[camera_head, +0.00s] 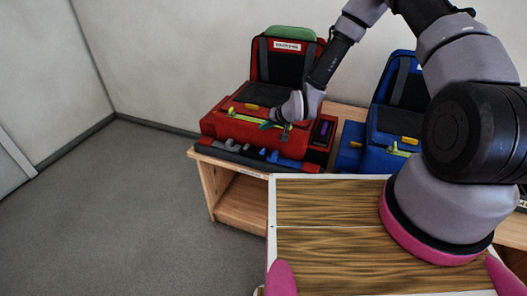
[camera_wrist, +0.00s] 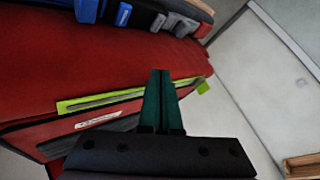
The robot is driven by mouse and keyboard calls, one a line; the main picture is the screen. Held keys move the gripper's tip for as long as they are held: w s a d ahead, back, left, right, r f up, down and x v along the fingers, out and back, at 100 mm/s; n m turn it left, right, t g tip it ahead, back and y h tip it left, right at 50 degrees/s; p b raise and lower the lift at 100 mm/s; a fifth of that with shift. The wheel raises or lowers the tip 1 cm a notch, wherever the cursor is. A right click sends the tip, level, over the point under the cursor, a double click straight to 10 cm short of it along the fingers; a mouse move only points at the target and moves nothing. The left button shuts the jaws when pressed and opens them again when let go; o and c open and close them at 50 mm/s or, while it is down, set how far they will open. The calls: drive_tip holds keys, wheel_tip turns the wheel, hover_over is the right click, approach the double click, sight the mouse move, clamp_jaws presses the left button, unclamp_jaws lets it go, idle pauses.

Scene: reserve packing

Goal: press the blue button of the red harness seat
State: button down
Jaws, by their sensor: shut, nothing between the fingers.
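The red harness seat (camera_head: 222,126) stands on a wooden bench at the back, its dark backrest against the wall. A dark strip along its front carries small blue and grey pieces; one blue piece, likely the button (camera_head: 273,156), sits near the middle. In the wrist view a blue piece (camera_wrist: 124,14) shows at the top, beside grey ones. My gripper (camera_head: 267,126) is over the front of the red seat, behind the strip. Its dark green fingers (camera_wrist: 161,75) are together and empty, near a yellow-green strap (camera_wrist: 100,100). They appear apart from the blue piece; contact with the seat cannot be told.
A blue harness seat (camera_head: 376,135) stands to the right on the wooden bench (camera_head: 240,196), partly behind my arm. A white-edged wooden-topped surface (camera_head: 320,235) is in front. Floor at left is clear.

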sight(265, 152)
drive_tip(key=shift+f, duration=4.4)
drive_tip(key=shift+f, duration=0.4)
drive_tip(key=shift+f, duration=0.45)
drive_tip(key=shift+r, duration=0.85)
drive_tip(key=shift+r, duration=2.55)
